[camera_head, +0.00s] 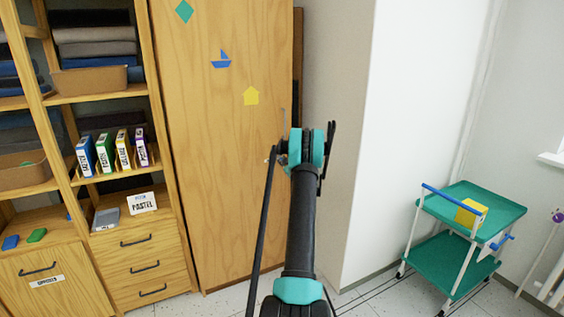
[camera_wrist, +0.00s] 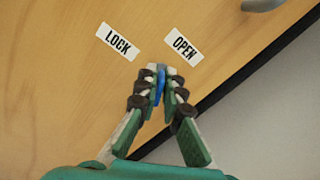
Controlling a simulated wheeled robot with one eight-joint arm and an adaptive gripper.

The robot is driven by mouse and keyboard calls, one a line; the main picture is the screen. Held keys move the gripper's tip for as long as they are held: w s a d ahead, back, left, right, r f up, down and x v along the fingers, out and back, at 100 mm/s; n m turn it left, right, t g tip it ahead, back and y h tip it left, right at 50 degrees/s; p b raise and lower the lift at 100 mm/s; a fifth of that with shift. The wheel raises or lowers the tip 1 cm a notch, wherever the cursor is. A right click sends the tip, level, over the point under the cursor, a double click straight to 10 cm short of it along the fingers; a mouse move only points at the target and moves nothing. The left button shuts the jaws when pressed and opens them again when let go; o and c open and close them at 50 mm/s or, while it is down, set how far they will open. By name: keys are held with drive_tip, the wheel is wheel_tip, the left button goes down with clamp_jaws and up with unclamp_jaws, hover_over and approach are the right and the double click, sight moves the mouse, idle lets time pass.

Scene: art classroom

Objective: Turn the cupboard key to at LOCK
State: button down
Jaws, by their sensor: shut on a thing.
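The tall wooden cupboard door (camera_head: 222,150) fills the middle of the head view, and my gripper reaches its right edge there. In the wrist view, my gripper (camera_wrist: 161,72) is shut on the blue cupboard key (camera_wrist: 160,86), which shows as a thin strip between the fingers. The LOCK label (camera_wrist: 117,41) is up and left of the key. The OPEN label (camera_wrist: 183,46) is up and right of it. The key's head leans slightly right at its top. The keyhole is hidden by the fingertips. In the head view my arm hides the key.
A grey metal handle (camera_wrist: 262,4) is at the top right of the wrist view. Wooden shelves (camera_head: 105,97) with binders and folded cloth stand left of the cupboard. A white wall (camera_head: 400,110) is on the right. A green trolley (camera_head: 485,212) stands farther right.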

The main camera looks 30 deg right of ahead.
drive_tip(key=n, duration=0.6)
drive_tip(key=shift+a+f+n, duration=0.1)
drive_tip(key=shift+a+n, duration=0.05)
drive_tip(key=shift+n, duration=0.15)
drive_tip(key=n, duration=0.5)
drive_tip(key=shift+f+n, duration=0.1)
drive_tip(key=shift+n, duration=0.2)
drive_tip(key=c, duration=1.7)
unclamp_jaws()
drive_tip(key=shift+s, duration=0.15)
drive_tip(key=s, duration=1.1)
drive_tip(key=shift+s, duration=0.4)
